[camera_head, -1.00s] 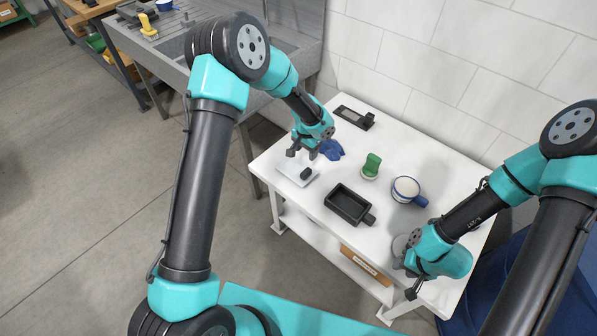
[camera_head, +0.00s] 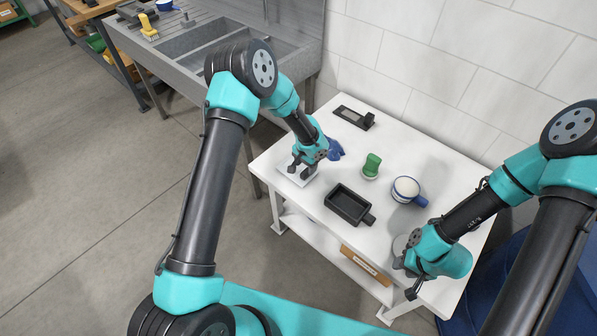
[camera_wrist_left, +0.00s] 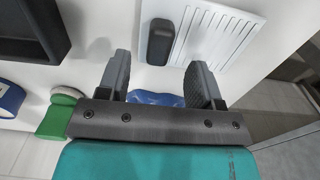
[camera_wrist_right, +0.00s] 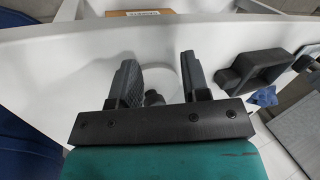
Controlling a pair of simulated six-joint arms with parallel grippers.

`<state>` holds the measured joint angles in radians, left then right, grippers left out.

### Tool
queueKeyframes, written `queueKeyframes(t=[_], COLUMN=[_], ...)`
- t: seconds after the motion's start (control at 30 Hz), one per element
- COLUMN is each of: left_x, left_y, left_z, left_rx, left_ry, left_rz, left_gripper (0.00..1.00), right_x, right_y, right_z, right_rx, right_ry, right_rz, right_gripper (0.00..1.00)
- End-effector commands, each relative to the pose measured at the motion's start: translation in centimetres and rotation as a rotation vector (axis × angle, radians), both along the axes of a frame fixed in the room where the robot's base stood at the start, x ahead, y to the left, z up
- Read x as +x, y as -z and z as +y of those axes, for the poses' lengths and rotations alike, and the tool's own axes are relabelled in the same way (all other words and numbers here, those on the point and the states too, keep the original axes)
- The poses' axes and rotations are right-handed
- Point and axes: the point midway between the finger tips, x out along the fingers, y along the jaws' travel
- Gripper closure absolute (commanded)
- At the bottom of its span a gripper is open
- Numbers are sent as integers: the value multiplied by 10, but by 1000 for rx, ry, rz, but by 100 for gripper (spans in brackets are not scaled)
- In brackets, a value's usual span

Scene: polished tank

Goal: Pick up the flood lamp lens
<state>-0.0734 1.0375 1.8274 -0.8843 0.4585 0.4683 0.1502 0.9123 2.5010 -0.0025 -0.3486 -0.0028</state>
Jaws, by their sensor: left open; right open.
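A white ribbed rectangular plate (camera_head: 286,173) with a black block-like grip, which I take to be the flood lamp lens, lies at the table's left end. In the left wrist view the plate (camera_wrist_left: 232,30) and its black grip (camera_wrist_left: 160,41) are clear to see. My left gripper (camera_head: 300,168) is open above the plate and partly hides it in the head view. In the left wrist view the grip appears just beyond and between the open fingertips (camera_wrist_left: 160,72), not clasped. My right gripper (camera_head: 409,280) is open and empty near the table's front right.
A black tray with a handle (camera_head: 346,206), a green-handled brush (camera_head: 371,166), a blue-and-white cup (camera_head: 405,190), a blue cloth (camera_head: 335,149) and a dark flat tool (camera_head: 352,117) lie on the white table (camera_head: 430,150). A grey round item (camera_head: 401,243) is beside my right gripper.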

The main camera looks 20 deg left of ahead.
Motion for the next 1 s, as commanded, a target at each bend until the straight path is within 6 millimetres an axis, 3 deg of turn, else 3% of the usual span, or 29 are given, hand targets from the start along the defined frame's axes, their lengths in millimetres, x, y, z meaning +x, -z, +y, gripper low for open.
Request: queueKeyframes(t=[0.33, 0.87, 1.0], left_x=[2, 2, 2], left_y=[43, 45, 45], left_z=[-1, -1, -1], left_rx=[0, 0, 0], left_ry=[-1, -1, -1], left_rz=[1, 0, 0], left_gripper=[40, 40, 54], right_x=[0, 0, 0], right_y=[0, 0, 0], right_z=[0, 0, 0], right_rx=[0, 0, 0], right_ry=[0, 0, 0], right_rz=[0, 0, 0], right_gripper=[57, 57, 57])
